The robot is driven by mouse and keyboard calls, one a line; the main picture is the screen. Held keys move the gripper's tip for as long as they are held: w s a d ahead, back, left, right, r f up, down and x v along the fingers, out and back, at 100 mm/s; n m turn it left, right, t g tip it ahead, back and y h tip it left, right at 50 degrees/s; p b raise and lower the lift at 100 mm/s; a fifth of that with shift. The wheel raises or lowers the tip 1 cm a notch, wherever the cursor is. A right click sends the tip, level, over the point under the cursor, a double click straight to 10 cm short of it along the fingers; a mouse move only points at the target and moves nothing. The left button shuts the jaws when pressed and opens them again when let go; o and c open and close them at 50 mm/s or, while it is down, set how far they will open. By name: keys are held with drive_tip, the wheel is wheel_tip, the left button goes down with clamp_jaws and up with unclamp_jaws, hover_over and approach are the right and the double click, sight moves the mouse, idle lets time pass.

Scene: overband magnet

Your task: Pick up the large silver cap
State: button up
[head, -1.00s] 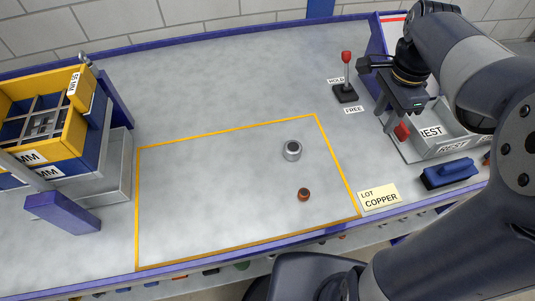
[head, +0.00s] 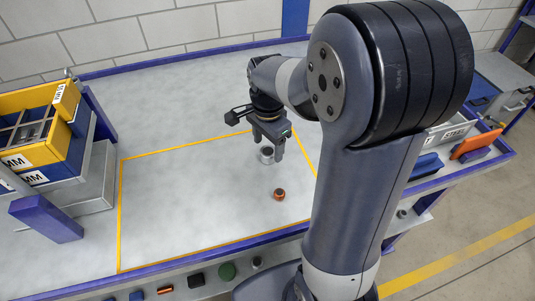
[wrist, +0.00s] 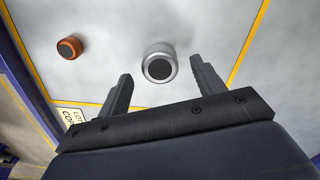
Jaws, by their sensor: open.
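The large silver cap (head: 266,155) stands on the table inside the yellow outline, partly hidden by my gripper in the head view. In the wrist view the silver cap (wrist: 160,66) is a round ring with a dark centre, just beyond and between the fingertips. My gripper (head: 267,152) is open and empty, with its fingers above and around the cap's place in the head view. The gripper also shows in the wrist view (wrist: 160,72), one finger on each side, with gaps to the cap.
A small copper cap (head: 279,194) lies in front of the silver one; it also shows in the wrist view (wrist: 69,48). A yellow sorting box (head: 35,140) stands at the left. A blue-handled block (head: 425,165) is at the right. The outlined area's left is clear.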

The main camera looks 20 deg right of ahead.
sight(268, 152)
drive_tip(key=shift+f, duration=0.95)
drive_tip(key=c, duration=1)
wheel_tip(268, 152, up, 10)
drive_tip(key=shift+r+p, duration=0.1)
drive_tip(key=shift+p, duration=0.25)
drive_tip(key=shift+c, duration=0.2)
drive_tip(key=shift+s, duration=0.1)
